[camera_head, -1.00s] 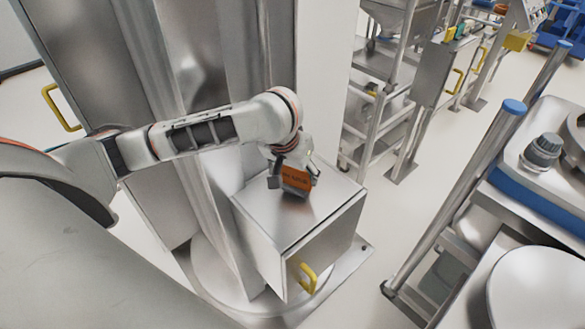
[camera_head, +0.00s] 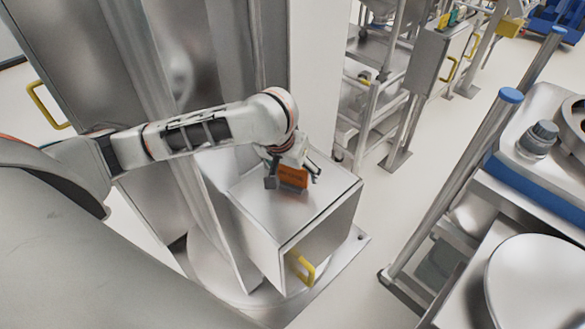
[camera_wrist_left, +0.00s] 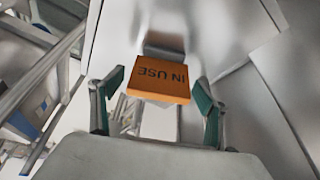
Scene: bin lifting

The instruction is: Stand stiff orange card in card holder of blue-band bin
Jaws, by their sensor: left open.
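The orange card (camera_head: 293,178) is over the top of a steel box with a yellow handle. In the left wrist view the card (camera_wrist_left: 158,80) reads "IN USE", upside down, with a grey piece right behind it. My left gripper (camera_head: 293,180) is open, with one finger on each side of the card; the left wrist view shows gaps beside it (camera_wrist_left: 158,100). Whether the card touches the box is hard to tell. A blue band (camera_head: 535,190) runs along steel equipment at the right. I cannot make out a card holder on it. My right gripper is not in view.
The steel box (camera_head: 310,235) stands beside a tall steel column at the left. Steel frames (camera_head: 375,120) stand at the back. A post with a blue cap (camera_head: 510,96) rises at the right. Bare floor (camera_head: 400,220) lies between the box and the right-hand equipment.

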